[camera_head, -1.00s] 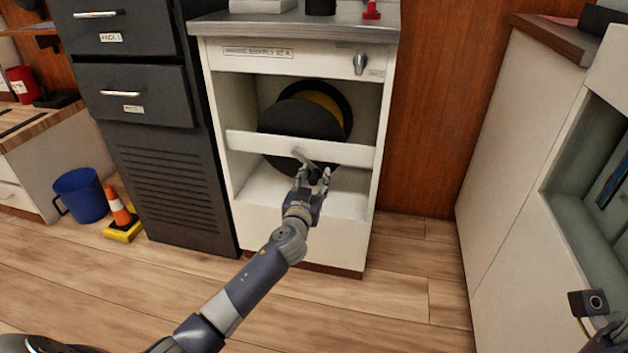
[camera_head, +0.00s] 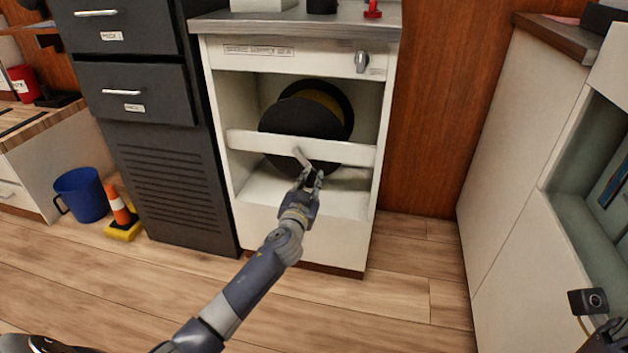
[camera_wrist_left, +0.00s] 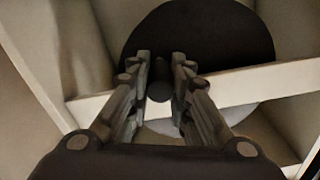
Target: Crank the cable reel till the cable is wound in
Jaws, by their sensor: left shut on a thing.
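The cable reel (camera_head: 303,118) sits in the open bay of a white cabinet, behind a white crossbar (camera_head: 345,152). It has dark round flanges with yellow cable between them. A light crank arm (camera_head: 301,157) shows in front of the crossbar. My left gripper (camera_head: 313,180) is at the crank's lower end, shut on the crank handle. In the left wrist view the dark handle (camera_wrist_left: 159,91) lies between the fingers, and the reel's dark flange (camera_wrist_left: 205,35) shows behind the crossbar. The fingers partly hide the handle.
A dark drawer cabinet (camera_head: 165,180) stands left of the white cabinet (camera_head: 300,225). A blue bucket (camera_head: 80,195) and an orange cone (camera_head: 118,207) stand on the floor further left. A pale cabinet (camera_head: 520,180) stands at right. The floor before the bay is clear.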

